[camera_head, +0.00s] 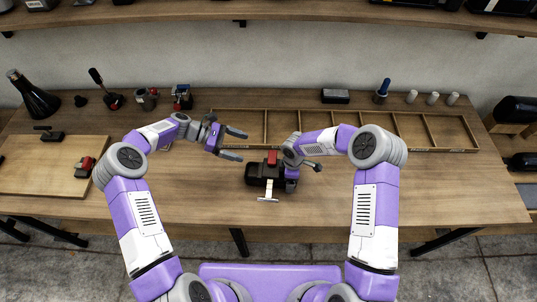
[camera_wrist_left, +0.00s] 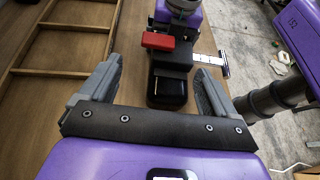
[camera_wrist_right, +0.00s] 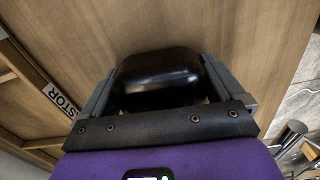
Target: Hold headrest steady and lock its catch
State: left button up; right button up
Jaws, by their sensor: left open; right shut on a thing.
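The black headrest (camera_head: 260,175) is at the middle of the wooden bench, with a red catch (camera_head: 272,157) on its far side and a silver T-shaped bar (camera_head: 268,190) towards me. My right gripper (camera_head: 290,181) is shut on its right part; the right wrist view shows a black rounded pad (camera_wrist_right: 160,75) between the fingers. My left gripper (camera_head: 241,146) is open and empty, up and left of the headrest. In the left wrist view the headrest's black end (camera_wrist_left: 168,90) lies beyond and between the open fingers, with the red catch (camera_wrist_left: 157,41) behind it. The catch's exact position is unclear.
A shallow wooden divided tray (camera_head: 400,130) lies behind the arms. A wooden board (camera_head: 50,165) with a red-and-black part (camera_head: 85,167) is at the left. Bottles and small tools line the back edge. The bench front around the headrest is clear.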

aim_at(271, 156)
pick_arm(q)
jog(key=x, duration=1.1)
jog(key=shift+w+d, duration=0.1)
jog(key=shift+d, duration=0.3)
jog(key=c, duration=1)
jog(key=shift+w+d+m+g+y, duration=0.1)
jog(key=shift+d+m+g+y, duration=0.1)
jog(key=shift+m+g, duration=0.55)
jog(key=shift+d+m+g+y, duration=0.1)
jog(key=shift+m+g+y, duration=0.1)
jog(key=shift+m+g, duration=0.5)
jog(key=shift+w+d+m+g+y, duration=0.1)
jog(key=shift+d+m+g+y, duration=0.1)
jog(key=shift+m+g, duration=0.5)
jog(key=o, duration=1)
